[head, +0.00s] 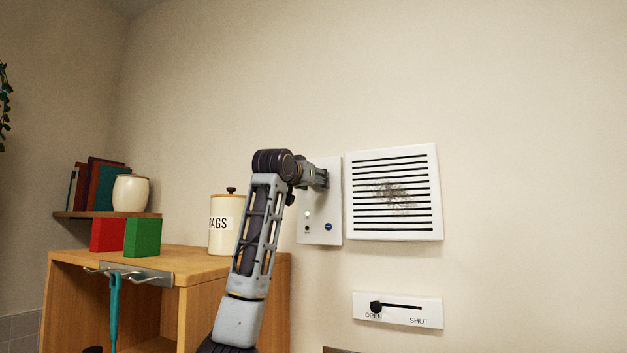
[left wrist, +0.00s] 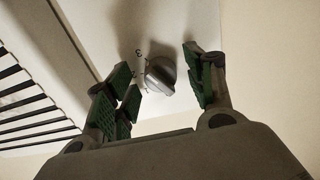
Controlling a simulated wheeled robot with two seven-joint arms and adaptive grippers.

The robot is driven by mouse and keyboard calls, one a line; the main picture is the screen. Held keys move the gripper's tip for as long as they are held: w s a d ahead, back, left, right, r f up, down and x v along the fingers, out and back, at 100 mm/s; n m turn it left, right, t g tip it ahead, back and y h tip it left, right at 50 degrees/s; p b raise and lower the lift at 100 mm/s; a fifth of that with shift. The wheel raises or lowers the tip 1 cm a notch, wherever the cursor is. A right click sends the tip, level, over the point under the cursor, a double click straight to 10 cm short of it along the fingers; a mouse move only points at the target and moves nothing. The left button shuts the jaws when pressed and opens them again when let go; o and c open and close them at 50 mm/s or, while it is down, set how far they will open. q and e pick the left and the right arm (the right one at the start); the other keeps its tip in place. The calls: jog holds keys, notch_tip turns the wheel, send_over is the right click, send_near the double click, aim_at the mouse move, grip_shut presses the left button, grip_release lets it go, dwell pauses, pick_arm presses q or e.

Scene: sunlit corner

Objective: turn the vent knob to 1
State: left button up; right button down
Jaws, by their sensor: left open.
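The vent knob (left wrist: 160,75) is a grey round knob with a raised grip on a white wall panel (head: 334,212). In the left wrist view, small number marks run along its left side; a 3 is legible, the others are faint. I cannot tell for sure which mark the knob points to. My left gripper (left wrist: 158,70) is open, its green-padded fingers on either side of the knob with gaps visible. In the head view my left gripper (head: 321,179) is at the panel's upper part and hides the knob. My right gripper is not in view.
A white slatted vent (head: 437,195) is right of the panel. Below it is an OPEN/SHUT slider plate (head: 425,312). The panel has a blue button (head: 328,227). At left, a wooden cabinet (head: 215,262) holds a BAGS canister (head: 222,240) and red and green blocks (head: 142,238).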

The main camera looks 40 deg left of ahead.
pick_arm(q)
jog(key=c, duration=1)
jog(key=shift+n, duration=0.3)
jog(key=shift+d+n+p, duration=0.1)
jog(key=shift+n+p, duration=0.6)
jog(key=shift+n, duration=8.9)
jog(key=shift+w, duration=0.1)
jog(key=o, duration=1)
